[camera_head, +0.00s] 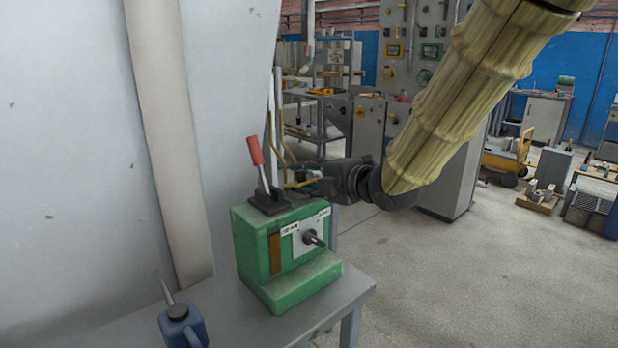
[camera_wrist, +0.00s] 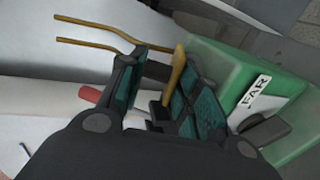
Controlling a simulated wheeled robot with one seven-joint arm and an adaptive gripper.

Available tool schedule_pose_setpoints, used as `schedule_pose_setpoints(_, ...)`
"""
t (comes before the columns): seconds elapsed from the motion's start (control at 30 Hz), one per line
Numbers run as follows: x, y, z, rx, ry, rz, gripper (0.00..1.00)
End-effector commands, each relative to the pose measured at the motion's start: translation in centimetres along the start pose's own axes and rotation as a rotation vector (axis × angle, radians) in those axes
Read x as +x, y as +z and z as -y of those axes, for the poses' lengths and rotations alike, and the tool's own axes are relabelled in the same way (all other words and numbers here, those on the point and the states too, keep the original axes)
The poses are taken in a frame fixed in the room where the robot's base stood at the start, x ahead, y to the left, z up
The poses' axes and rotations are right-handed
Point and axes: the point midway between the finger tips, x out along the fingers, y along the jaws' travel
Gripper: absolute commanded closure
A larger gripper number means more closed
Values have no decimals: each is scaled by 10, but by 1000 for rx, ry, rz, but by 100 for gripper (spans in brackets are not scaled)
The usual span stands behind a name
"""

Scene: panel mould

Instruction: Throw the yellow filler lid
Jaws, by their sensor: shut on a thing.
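My gripper (camera_head: 312,180) is just behind and right of the red-handled lever, close above the green box (camera_head: 290,283). In the wrist view my gripper (camera_wrist: 163,68) is shut on a narrow yellow-tan piece, which I take for the yellow filler lid (camera_wrist: 178,66). Only its slim upright part shows; the fingers hide the rest. In the head view it is too small and covered to make out clearly.
The red-handled lever (camera_head: 255,152) stands on the box, close to my gripper. Thin yellow rods (camera_wrist: 95,30) reach near the fingers. A blue oil can (camera_head: 182,328) stands on the grey table (camera_head: 235,325). A grey wall (camera_head: 70,150) is left; open floor (camera_head: 450,270) lies right.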

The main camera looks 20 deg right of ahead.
Motion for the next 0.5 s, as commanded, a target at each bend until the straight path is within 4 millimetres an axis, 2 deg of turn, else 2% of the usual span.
schedule_pose_setpoints(0.13,0,1,-2,0,3,2,91)
schedule_pose_setpoints(0.17,0,1,-2,0,3,2,65)
schedule_pose_setpoints(0.23,0,1,-2,0,3,2,52)
schedule_pose_setpoints(0.5,0,0,0,0,0,1,52)
